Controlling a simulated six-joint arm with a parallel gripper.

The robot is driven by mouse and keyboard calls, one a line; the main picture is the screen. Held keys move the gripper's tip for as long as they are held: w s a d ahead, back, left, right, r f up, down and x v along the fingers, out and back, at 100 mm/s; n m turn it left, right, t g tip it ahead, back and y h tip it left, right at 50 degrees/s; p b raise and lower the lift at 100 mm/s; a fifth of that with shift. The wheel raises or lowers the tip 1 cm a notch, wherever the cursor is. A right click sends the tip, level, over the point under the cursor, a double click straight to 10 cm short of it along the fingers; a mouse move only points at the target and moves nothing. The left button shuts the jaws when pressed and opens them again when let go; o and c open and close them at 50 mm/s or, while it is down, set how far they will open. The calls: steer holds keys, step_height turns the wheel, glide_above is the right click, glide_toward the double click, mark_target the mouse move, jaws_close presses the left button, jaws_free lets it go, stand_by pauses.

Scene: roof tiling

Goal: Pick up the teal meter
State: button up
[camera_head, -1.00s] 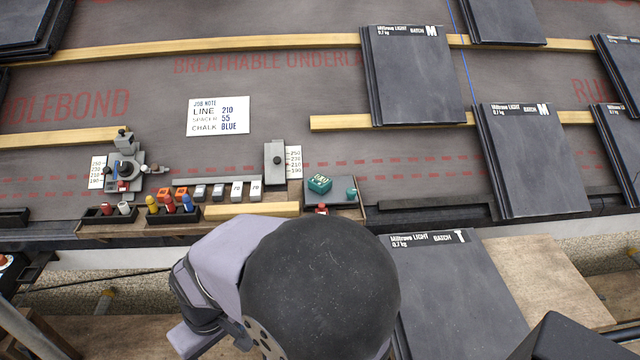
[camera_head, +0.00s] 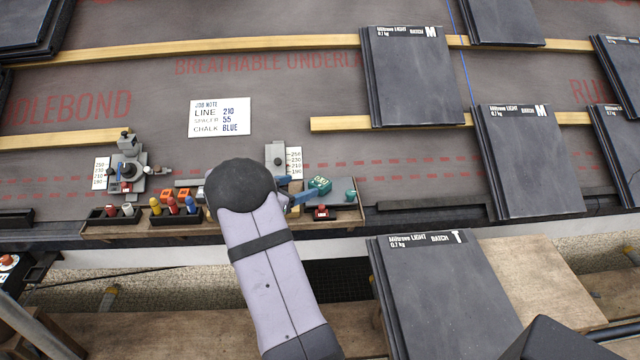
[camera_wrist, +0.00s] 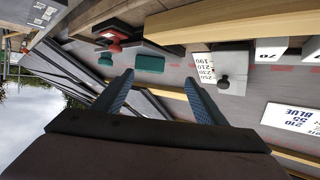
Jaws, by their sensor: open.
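The teal meter (camera_head: 320,184) is a small teal box with a pale marked face, on the grey right end of the tool tray. My gripper (camera_head: 303,190) is open, its blue fingers pointing right toward the meter's left side. In the wrist view the meter (camera_wrist: 150,63) shows just beyond and between the open fingertips (camera_wrist: 159,76). The fingers look close to it; whether they touch it I cannot tell.
A small teal knob (camera_head: 350,195) and a red piece (camera_head: 321,212) stand near the meter. A grey scale block (camera_head: 275,155) is behind the gripper. Several coloured markers (camera_head: 172,206) sit at the tray's left. My arm hides the tray's middle.

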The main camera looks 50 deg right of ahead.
mark_target(317, 183)
steer(key=shift+s+d+f+m+g, duration=0.1)
steer(key=shift+s+d+m+g, duration=0.05)
steer(key=shift+s+d+g, duration=0.2)
steer(key=shift+s+d+f+m+g, duration=0.15)
steer(key=shift+s+g, duration=0.1)
steer(key=shift+s, duration=0.2)
steer(key=shift+r+b+x, duration=0.15)
steer(key=shift+b+x, duration=0.55)
steer(key=shift+x, duration=1.05)
steer(key=shift+r+b+x, duration=0.1)
steer(key=shift+b+x, duration=0.55)
steer(key=shift+x, duration=1.1)
steer(key=shift+d, duration=0.15)
steer(key=c, duration=1.3)
